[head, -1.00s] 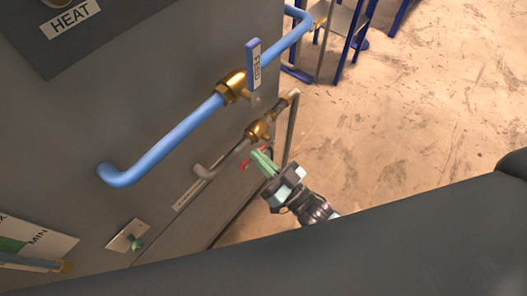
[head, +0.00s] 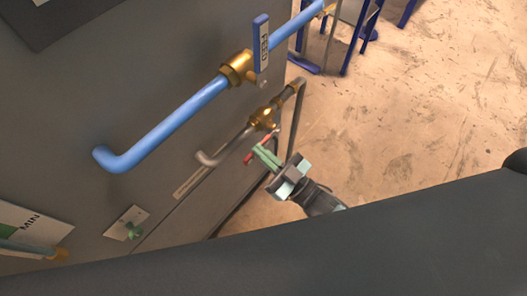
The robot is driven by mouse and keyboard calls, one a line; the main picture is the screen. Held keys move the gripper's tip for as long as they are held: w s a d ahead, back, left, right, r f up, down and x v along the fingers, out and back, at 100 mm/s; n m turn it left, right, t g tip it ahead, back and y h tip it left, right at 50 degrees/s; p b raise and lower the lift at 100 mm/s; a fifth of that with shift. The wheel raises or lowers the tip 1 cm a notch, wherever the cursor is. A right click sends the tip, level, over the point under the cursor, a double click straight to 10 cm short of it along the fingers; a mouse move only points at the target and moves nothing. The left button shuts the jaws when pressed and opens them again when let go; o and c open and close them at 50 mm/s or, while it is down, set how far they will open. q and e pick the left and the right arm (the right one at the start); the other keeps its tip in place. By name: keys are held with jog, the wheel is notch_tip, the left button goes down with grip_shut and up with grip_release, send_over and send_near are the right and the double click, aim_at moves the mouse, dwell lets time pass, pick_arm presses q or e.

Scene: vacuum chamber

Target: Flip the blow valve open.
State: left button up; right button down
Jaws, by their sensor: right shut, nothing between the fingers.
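The lower brass valve (head: 263,117) sits on a thin grey pipe on the side of the grey cabinet. Its small red handle (head: 248,159) hangs below and in front of the valve body, partly hidden by my gripper. My right gripper (head: 260,153) has pale green fingers, which are shut with nothing between them. The fingertips are at the red handle; I cannot tell whether they touch it. A label plate (head: 190,182) lies below the pipe, too small to read. My left gripper is not in view.
Above is a blue pipe (head: 165,127) with a brass valve (head: 237,67) and a blue handle marked FEED (head: 262,43). The floor at right (head: 420,110) is clear. My dark arm link spans the bottom.

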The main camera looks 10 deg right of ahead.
aim_at(263, 146)
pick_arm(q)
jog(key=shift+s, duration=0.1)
